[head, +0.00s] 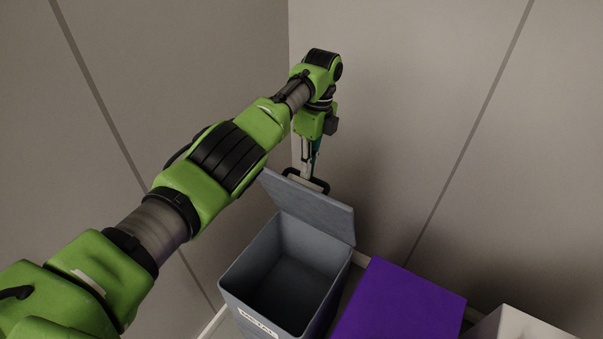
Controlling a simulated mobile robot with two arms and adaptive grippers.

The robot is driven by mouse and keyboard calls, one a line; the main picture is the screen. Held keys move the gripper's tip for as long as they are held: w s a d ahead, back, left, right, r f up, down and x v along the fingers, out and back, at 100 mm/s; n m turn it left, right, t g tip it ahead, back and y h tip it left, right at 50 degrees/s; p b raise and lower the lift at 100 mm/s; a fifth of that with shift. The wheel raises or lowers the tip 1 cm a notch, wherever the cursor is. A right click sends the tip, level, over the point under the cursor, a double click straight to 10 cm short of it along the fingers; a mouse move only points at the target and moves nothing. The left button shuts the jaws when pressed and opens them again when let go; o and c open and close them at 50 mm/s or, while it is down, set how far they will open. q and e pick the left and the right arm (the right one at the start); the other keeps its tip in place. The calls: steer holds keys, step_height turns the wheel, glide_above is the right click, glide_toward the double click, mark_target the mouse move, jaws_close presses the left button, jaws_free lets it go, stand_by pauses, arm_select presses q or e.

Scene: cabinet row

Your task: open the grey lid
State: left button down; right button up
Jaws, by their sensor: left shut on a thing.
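The grey lid (308,205) stands raised, roughly upright, at the back edge of the grey bin (335,292), whose inside is open to view and looks empty. A label on the bin's front reads "METAL", partly cut off by the picture's edge. My left gripper (307,177) reaches down behind the lid's top edge. It is shut on the dark handle (321,187) at the lid's far side; the lid hides part of the contact. My right gripper is not in view.
A purple box top (405,302) stands just right of the grey bin. A whitish box (515,325) is at the lower right. Grey walls meet in a corner close behind and left of the bin.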

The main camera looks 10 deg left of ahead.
arm_select(q)
steer(key=shift+s+d+f, duration=0.1)
steer(key=shift+s+f, duration=0.05)
steer(key=shift+f, duration=0.35)
steer(key=shift+s+d+f, duration=0.1)
steer(key=shift+f, duration=0.35)
steer(key=c, duration=2.2)
jaws_free()
steer(key=shift+o, duration=0.6)
steer(key=shift+w+d+f+g, duration=0.1)
steer(key=shift+w+f+g, duration=0.1)
steer(key=shift+w, duration=0.25)
steer(key=shift+w+f+g, duration=0.1)
steer(key=shift+w+f, duration=0.05)
steer(key=shift+w, duration=0.25)
steer(key=s+v, duration=0.2)
steer(key=v, duration=0.8)
steer(key=shift+s+a+r, duration=0.25)
steer(key=shift+a+r, duration=0.15)
steer(key=shift+a, duration=0.05)
steer(key=shift+c, duration=0.4)
